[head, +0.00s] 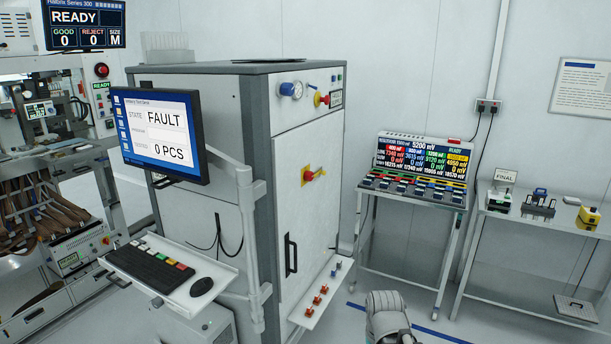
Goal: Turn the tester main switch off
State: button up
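The tester is a tall grey-and-white cabinet (262,120) in the middle of the head view. On its front door a red rotary handle on a yellow plate, which looks like the main switch (314,174), is in plain sight. Its handle looks roughly level, but it is too small to read any on or off marks. The tester's monitor (165,135) on the left reads FAULT and 0 PCS. Part of my arm shows at the bottom edge, low and right of the switch and apart from it. My gripper's fingers are not visible.
A black door handle (290,255) and a small shelf with red parts (318,300) are below. A keyboard tray (205,262) juts out left.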

aim_at(308, 176)
jog(key=u, duration=0.15)
jog(key=i, duration=1.45)
jog(key=u, duration=0.15)
